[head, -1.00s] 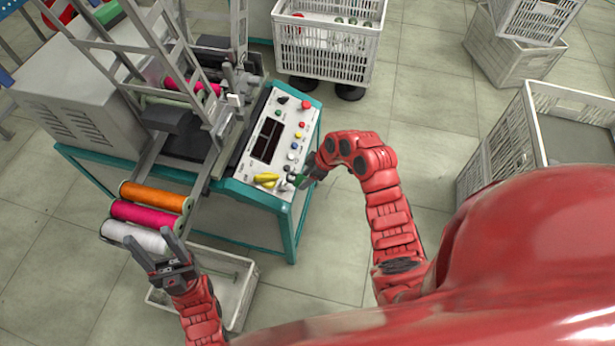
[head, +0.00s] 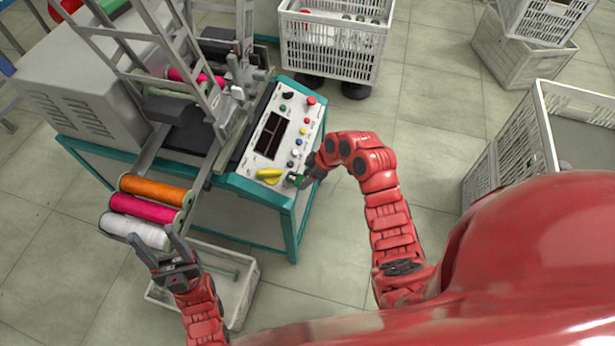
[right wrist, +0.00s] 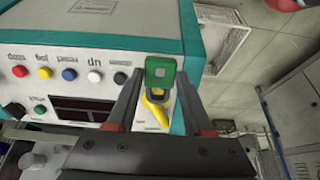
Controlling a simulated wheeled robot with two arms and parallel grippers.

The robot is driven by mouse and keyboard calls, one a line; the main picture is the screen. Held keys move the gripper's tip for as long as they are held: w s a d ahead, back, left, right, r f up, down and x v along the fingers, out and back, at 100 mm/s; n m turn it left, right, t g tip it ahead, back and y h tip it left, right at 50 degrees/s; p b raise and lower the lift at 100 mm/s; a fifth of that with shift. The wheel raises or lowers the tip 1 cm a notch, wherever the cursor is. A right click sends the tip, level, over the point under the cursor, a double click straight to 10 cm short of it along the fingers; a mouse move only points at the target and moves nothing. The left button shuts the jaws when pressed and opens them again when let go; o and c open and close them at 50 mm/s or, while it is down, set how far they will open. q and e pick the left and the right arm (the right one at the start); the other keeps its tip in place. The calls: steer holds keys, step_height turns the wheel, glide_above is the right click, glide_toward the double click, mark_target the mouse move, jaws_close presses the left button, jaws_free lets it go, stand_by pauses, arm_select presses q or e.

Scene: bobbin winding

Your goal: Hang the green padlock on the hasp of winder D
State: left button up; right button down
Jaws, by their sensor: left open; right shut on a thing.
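The green padlock (right wrist: 161,72) is between the fingertips of my right gripper (right wrist: 160,88), which is shut on it. Its shackle (right wrist: 156,94) shows below the body in the right wrist view, overlapping a yellow part (right wrist: 158,115) on the panel. In the head view my right gripper (head: 304,180) is at the near right corner of the winder's control panel (head: 264,172), beside the yellow part (head: 270,175). The hasp cannot be made out clearly, and I cannot tell whether the shackle touches it. My left gripper (head: 153,240) is open and empty, over or beside the white spool.
Orange (head: 155,191), pink (head: 146,211) and white (head: 134,230) spools sit at the winder's near end. A pale bin (head: 246,283) stands on the floor below. A white crate (head: 330,50) stands behind the panel.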

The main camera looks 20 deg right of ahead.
stand_by(0.4)
steer(key=shift+b+x, duration=1)
steer(key=shift+x, duration=0.05)
steer(key=shift+s+d+f+b, duration=0.2)
steer(key=shift+d+f+b, duration=0.05)
steer(key=shift+d+b, duration=0.1)
stand_by(0.5)
steer(key=shift+c, duration=1.1)
jaws_free()
steer(key=shift+d, duration=0.1)
steer(key=shift+r, duration=0.1)
